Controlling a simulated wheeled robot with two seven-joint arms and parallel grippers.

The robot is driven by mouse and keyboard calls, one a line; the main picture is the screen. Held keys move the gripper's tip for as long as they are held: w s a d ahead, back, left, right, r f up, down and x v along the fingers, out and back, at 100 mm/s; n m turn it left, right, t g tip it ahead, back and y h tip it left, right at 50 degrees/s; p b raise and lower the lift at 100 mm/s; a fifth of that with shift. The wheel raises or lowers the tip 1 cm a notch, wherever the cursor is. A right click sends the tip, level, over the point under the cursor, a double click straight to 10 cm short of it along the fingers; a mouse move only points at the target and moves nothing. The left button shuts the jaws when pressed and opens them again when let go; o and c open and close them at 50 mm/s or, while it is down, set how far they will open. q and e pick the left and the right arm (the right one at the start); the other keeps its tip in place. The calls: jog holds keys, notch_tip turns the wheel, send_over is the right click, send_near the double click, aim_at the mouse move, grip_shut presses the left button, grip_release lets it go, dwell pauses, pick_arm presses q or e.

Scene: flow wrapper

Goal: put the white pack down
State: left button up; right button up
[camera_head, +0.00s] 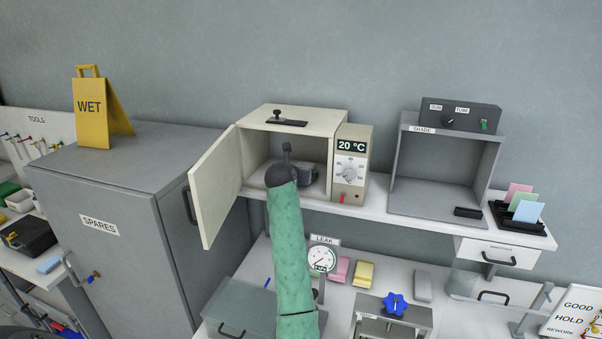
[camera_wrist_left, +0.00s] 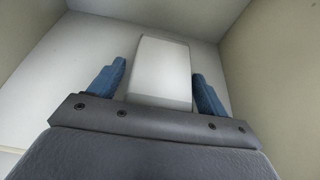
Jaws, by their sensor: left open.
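The white pack (camera_wrist_left: 163,62) shows in the left wrist view as a pale, upright-looking block inside the cream chamber. My left gripper (camera_wrist_left: 160,76) is open, with one blue finger on each side of the pack. A gap shows between the left finger and the pack; the right finger is very close to it, and I cannot tell if they touch. In the head view my left gripper (camera_head: 290,172) reaches through the open front of the cream oven (camera_head: 330,125). The pack is hidden there behind my gripper and green-sleeved arm. My right gripper is not in view.
The oven door (camera_head: 215,188) stands open to the left. The oven's control panel (camera_head: 351,165) reads 20 °C. A grey shade box (camera_head: 400,165) stands to the right on the shelf. A tall grey spares cabinet (camera_head: 110,195) stands left. The chamber walls are close around my gripper.

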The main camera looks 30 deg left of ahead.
pick_arm(q)
jog(key=shift+s+d+r, duration=0.1)
jog(key=shift+s+r, duration=0.1)
jog(key=shift+s, duration=0.05)
jog(key=shift+w, duration=0.1)
jog(key=b+v, duration=0.4)
jog(key=v, duration=0.1)
jog(key=shift+s+d, duration=0.1)
jog(key=shift+s, duration=0.3)
jog(key=b+v, duration=0.2)
jog(key=v, duration=0.3)
jog(key=shift+s+r, duration=0.15)
jog(key=shift+s+d+r, duration=0.1)
jog(key=shift+s+r, duration=0.15)
jog(key=shift+s, duration=0.15)
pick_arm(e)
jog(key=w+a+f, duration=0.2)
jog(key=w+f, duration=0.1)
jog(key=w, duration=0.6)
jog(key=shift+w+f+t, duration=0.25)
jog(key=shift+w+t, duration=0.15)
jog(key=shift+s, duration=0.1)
